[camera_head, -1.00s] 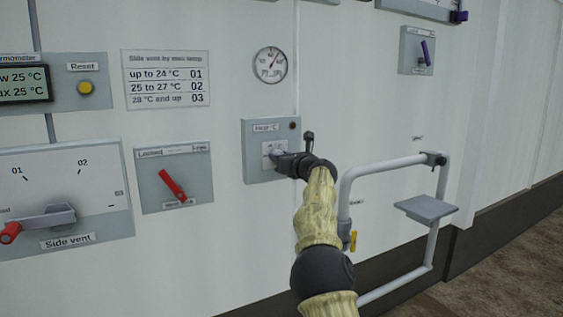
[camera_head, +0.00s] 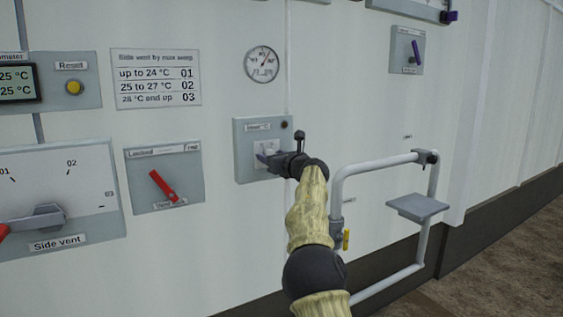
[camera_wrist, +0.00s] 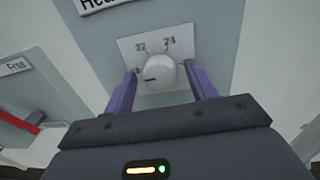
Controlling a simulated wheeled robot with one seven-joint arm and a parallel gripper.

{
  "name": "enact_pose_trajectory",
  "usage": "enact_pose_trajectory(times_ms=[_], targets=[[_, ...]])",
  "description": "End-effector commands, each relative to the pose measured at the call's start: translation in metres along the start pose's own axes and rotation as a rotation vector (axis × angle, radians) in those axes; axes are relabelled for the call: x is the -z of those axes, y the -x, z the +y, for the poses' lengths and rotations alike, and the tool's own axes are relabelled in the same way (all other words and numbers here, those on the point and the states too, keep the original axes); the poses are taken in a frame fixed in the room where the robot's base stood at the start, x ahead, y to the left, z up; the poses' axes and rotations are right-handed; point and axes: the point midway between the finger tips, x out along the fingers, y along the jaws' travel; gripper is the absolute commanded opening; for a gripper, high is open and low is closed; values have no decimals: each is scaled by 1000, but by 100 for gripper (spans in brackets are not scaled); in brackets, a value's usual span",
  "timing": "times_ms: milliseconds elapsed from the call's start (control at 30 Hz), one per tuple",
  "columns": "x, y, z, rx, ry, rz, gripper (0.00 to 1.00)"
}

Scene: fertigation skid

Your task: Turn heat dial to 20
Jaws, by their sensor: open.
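The heat dial is a white round knob (camera_wrist: 163,76) on a pale scale plate of a grey panel (camera_wrist: 222,45). In the wrist view its dark pointer mark faces left, toward a number partly hidden by the left finger. The numbers 22 and 24 show above the knob. My gripper (camera_wrist: 161,72) is open, with one purple finger on each side of the knob; I cannot tell whether they touch it. In the head view the heat panel (camera_head: 241,172) is at the middle, and my gripper (camera_head: 264,158) covers most of the dial.
A red-handled switch (camera_head: 162,186) and the side vent lever (camera_head: 40,217) are to the left. A gauge (camera_head: 263,64) is above. A white pipe frame (camera_head: 375,164) with a grey shelf (camera_head: 417,207) stands at the right, close to my arm.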

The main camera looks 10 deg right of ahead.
Motion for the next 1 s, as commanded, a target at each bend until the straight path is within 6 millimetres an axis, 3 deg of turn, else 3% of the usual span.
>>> enact_pose_trajectory(times_ms=[367, 1000], targets=[[2, 31, 1, -1, -2, -3, 57], [0, 120, 1, -1, -2, -2, 57]])
